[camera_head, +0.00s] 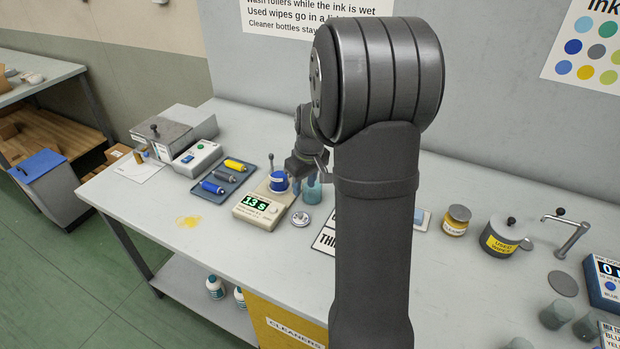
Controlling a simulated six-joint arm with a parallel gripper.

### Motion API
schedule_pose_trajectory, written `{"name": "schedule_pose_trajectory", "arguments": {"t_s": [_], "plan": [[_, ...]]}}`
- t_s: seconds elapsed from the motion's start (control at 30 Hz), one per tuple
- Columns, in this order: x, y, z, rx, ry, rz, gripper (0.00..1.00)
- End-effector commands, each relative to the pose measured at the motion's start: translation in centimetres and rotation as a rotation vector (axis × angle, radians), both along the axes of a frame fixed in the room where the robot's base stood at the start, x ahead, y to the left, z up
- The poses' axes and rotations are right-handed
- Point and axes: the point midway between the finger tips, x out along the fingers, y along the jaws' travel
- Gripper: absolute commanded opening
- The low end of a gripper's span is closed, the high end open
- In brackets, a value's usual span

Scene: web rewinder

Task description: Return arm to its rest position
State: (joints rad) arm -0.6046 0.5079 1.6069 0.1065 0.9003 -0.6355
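My arm (375,230) rises through the middle of the head view, with its big dark joint near the top. My gripper (308,172) is partly behind the arm, over the bench and close to a beige timer device (262,212) with a green display reading "13 s". A small blue-topped pot (278,182) sits on that device, just left of the gripper. The fingertips are small and overlap the things behind them, so I cannot tell whether they are open or whether they touch anything.
The grey bench (150,215) has a yellow smear (189,221) at its left front. A tray of rollers (226,180) lies left of the timer. A used wipes pot (503,238) and a tap (568,232) stand right.

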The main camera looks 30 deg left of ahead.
Motion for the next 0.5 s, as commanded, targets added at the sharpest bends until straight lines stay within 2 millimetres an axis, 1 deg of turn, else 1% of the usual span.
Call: {"name": "schedule_pose_trajectory", "arguments": {"t_s": [0.17, 0.27, 0.5], "plan": [[0.0, 0.1, -1.1, -0.001, 0.003, 0.000, 0.36], [0.1, 0.3, -2.6, -0.003, 0.004, 0.000, 0.36], [0.3, 1.0, -7.2, -0.003, 0.005, 0.000, 0.36]]}}
